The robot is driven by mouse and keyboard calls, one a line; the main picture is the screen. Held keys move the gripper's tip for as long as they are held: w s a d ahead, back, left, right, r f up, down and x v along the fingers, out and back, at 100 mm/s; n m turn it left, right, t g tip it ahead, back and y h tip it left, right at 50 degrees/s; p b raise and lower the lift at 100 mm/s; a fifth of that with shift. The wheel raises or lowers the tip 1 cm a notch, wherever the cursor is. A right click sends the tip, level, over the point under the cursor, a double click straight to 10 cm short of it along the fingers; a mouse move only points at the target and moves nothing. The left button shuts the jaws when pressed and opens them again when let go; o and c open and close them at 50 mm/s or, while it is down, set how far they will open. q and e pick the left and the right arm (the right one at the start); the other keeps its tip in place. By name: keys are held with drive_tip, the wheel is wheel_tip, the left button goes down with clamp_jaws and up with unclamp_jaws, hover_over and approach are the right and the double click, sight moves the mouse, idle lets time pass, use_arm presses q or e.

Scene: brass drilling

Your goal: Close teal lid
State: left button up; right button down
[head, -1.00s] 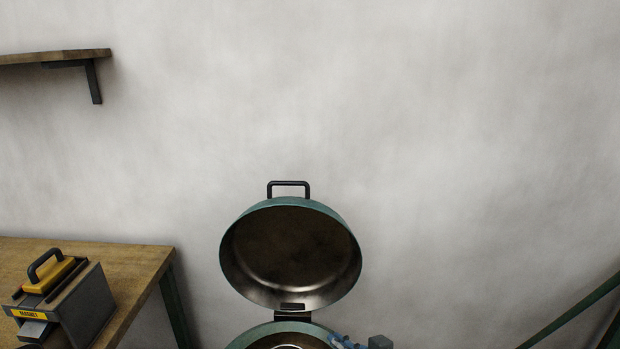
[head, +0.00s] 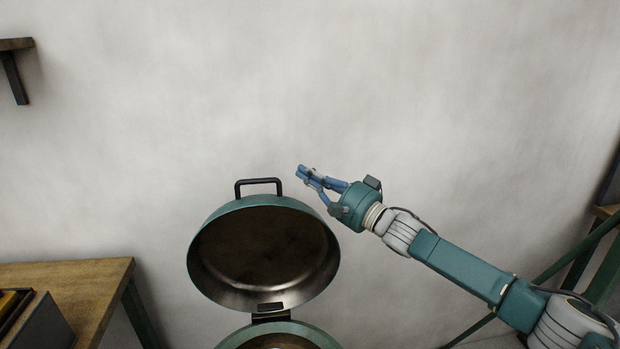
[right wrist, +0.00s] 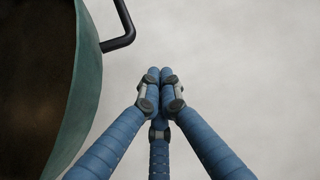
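The round teal lid (head: 265,255) stands open, tipped up on its hinge (head: 271,312), with its dark hollow inside facing me. A black handle (head: 258,182) sits on its top rim. Below is the teal round vessel (head: 300,331), cut off by the lower picture edge. My right gripper (head: 303,171) is up to the right of the handle, apart from it, fingertips together and empty. In the right wrist view the lid rim (right wrist: 86,85) and handle (right wrist: 128,30) show left of the shut fingers (right wrist: 160,73). My left gripper is not in view.
A wooden table (head: 88,283) with a dark grey box (head: 38,330) stands at lower left. A shelf (head: 14,44) hangs at upper left. A pale wall (head: 420,90) is behind the lid. Green slanted bars (head: 563,262) show at right.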

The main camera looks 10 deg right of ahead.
sight(289, 202)
drive_tip(key=x, duration=0.3)
drive_tip(key=shift+w+a, duration=0.15)
drive_tip(key=shift+a, duration=0.2)
drive_tip(key=shift+s+a+f+p, duration=0.1)
drive_tip(key=shift+s+a+p, duration=0.1)
drive_tip(key=shift+a+p, duration=0.3)
drive_tip(key=shift+s+a+f+p, duration=0.1)
drive_tip(key=shift+s+a+p, duration=0.05)
drive_tip(key=shift+a+p, duration=0.4)
drive_tip(key=shift+s+d+f, duration=0.1)
drive_tip(key=shift+s, duration=0.25)
use_arm(q)
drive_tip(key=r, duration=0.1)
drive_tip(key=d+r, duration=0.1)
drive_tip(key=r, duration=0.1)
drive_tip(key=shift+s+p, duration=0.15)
drive_tip(key=shift+p, duration=0.15)
use_arm(e)
drive_tip(key=shift+s+f, duration=0.15)
drive_tip(key=shift+s, duration=0.15)
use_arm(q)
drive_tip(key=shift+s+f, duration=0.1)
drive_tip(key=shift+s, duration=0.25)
use_arm(e)
drive_tip(key=shift+s, duration=0.15)
